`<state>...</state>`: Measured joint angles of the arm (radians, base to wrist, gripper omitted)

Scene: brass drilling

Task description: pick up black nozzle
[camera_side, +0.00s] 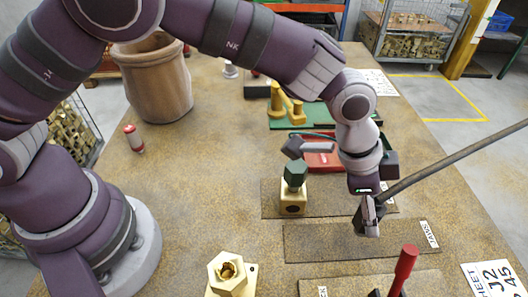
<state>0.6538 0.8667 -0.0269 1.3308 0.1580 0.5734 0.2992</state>
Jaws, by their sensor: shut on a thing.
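My gripper (369,219) points down over an empty brown mat (325,240) at the right of the table. Its fingers are shut on a long, thin, dark rod (450,158), the thing that best fits the black nozzle. The rod slopes from the fingers up to the right, past the picture's edge, so its far end is out of view. The fingers hide the held end. The fingertips look a little above the mat, though the exact gap cannot be told.
A brass block with a dark green hex top (293,192) stands left of my gripper. A red tray (318,153) lies behind it. A brass hex fitting (231,275) and a red handle (403,270) are in front. A clay pot (152,80) stands at the back left.

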